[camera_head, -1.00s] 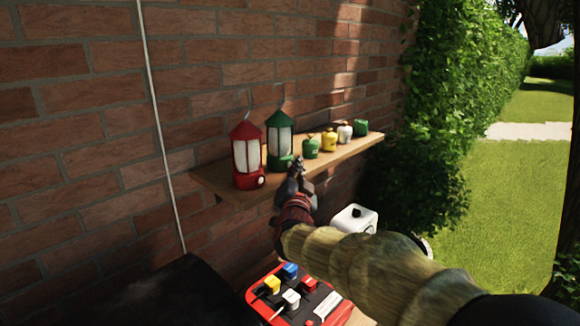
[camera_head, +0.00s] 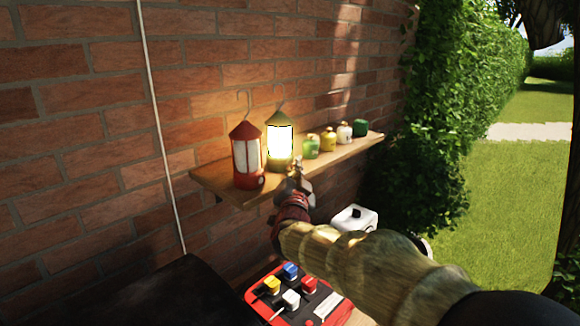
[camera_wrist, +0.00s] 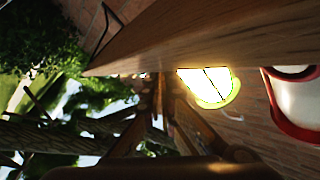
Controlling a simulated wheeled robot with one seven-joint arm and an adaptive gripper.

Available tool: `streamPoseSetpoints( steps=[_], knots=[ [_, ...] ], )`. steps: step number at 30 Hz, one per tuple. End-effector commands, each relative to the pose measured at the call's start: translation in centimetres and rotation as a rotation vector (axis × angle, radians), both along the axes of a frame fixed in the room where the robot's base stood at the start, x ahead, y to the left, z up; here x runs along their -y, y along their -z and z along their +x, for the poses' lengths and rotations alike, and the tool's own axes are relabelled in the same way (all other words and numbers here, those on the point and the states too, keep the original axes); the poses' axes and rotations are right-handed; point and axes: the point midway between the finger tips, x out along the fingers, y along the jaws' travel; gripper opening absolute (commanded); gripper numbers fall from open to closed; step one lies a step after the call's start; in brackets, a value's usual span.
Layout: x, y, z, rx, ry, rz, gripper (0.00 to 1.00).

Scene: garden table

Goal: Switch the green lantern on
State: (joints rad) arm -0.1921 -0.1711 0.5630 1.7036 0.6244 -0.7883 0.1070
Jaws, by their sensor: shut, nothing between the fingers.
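The green lantern (camera_head: 279,143) stands upright on the wooden shelf (camera_head: 220,186), and its panes glow bright yellow-white. The light washes out its green body. In the wrist view the lit lantern (camera_wrist: 208,88) shows beside the shelf edge. My gripper (camera_head: 295,168) is shut and empty, with its tips at the front of the green lantern's base. Whether the tips touch the base, I cannot tell. In the wrist view the fingers (camera_wrist: 158,92) are dark and close together. The lantern's switch is hidden or too small to make out.
A red lantern (camera_head: 246,155), unlit, stands close to the left of the green one. Several small canisters (camera_head: 328,142) line the shelf to the right. Below are a white box (camera_head: 354,219) and a red-edged tray (camera_head: 256,308) with coloured blocks. A brick wall (camera_head: 90,150) backs the shelf.

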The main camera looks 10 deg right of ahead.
Motion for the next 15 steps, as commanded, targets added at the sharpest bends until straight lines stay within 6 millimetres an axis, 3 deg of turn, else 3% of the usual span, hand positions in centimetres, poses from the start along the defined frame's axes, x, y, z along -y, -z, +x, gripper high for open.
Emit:
streamPoseSetpoints(
  steps=[15],
  knots=[
    [0.55,0.20,-0.84,-0.001,0.000,0.000,0.00]
  ],
)
